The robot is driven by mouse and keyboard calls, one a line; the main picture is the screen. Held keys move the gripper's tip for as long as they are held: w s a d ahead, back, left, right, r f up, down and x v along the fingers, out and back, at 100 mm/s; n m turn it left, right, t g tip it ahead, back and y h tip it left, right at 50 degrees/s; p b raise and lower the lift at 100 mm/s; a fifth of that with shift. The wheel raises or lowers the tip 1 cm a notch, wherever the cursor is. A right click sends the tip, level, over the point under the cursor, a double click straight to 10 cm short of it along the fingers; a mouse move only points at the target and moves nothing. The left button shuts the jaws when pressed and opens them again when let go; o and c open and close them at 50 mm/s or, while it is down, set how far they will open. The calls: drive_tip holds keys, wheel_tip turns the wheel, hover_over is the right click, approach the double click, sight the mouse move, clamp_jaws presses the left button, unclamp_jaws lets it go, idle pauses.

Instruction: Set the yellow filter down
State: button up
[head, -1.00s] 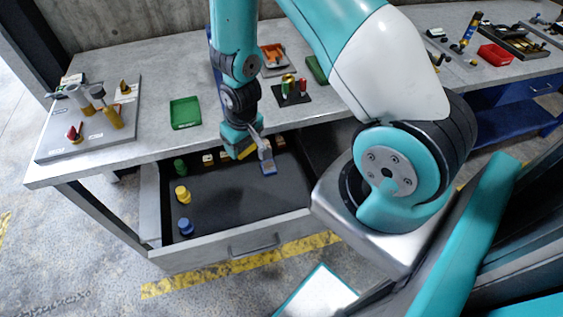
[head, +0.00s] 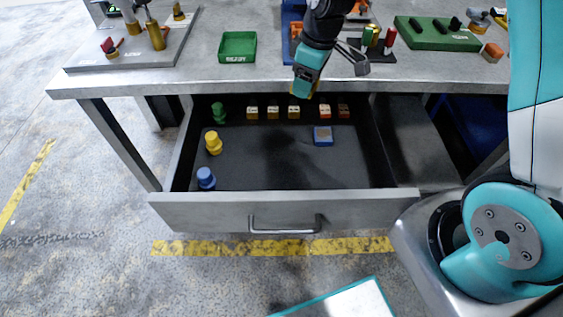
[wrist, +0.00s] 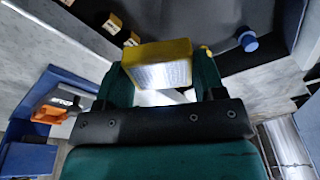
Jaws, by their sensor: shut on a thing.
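The yellow filter (wrist: 158,64) is a block with a yellow frame and a pale, meshed face. It sits between the two dark green fingers of my gripper (wrist: 160,82) in the wrist view. In the head view my gripper (head: 303,84) is over the front edge of the bench, above the back of the open drawer (head: 285,205). The filter is mostly hidden there; only a small yellowish patch shows at the gripper's tip. A blue filter-like block (head: 323,136) lies on the drawer floor.
Small blocks (head: 294,112) line the drawer's back. Green (head: 219,112), yellow (head: 213,142) and blue (head: 205,178) knobs stand at its left. The drawer's middle floor is clear. A green tray (head: 237,47) and a green block with dark pegs (head: 437,34) are on the bench.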

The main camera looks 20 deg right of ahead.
sight(292, 151)
drive_tip(key=f+n+b, duration=0.1)
drive_tip(key=b, duration=0.1)
drive_tip(key=a+n+b, duration=0.1)
drive_tip(key=b, duration=0.1)
drive_tip(key=shift+w+a+f+n, duration=0.2)
drive_tip(key=shift+a+f+n, duration=0.05)
drive_tip(key=shift+f+n, duration=0.1)
drive_tip(key=n+b, duration=0.1)
drive_tip(key=a+n+b, duration=0.1)
drive_tip(key=b, duration=0.1)
drive_tip(key=shift+s+r, duration=0.15)
drive_tip(key=shift+r, duration=0.2)
drive_tip(key=shift+s+f+b, duration=0.1)
drive_tip(key=shift+f+b, duration=0.1)
drive_tip(key=shift+b, duration=0.1)
wheel_tip(292, 151, down, 19)
drive_tip(key=b, duration=0.2)
drive_tip(key=shift+b, duration=0.35)
drive_tip(key=shift+f, duration=0.1)
drive_tip(key=shift+f, duration=0.15)
drive_tip(key=o, duration=0.9)
drive_tip(key=shift+o, duration=0.2)
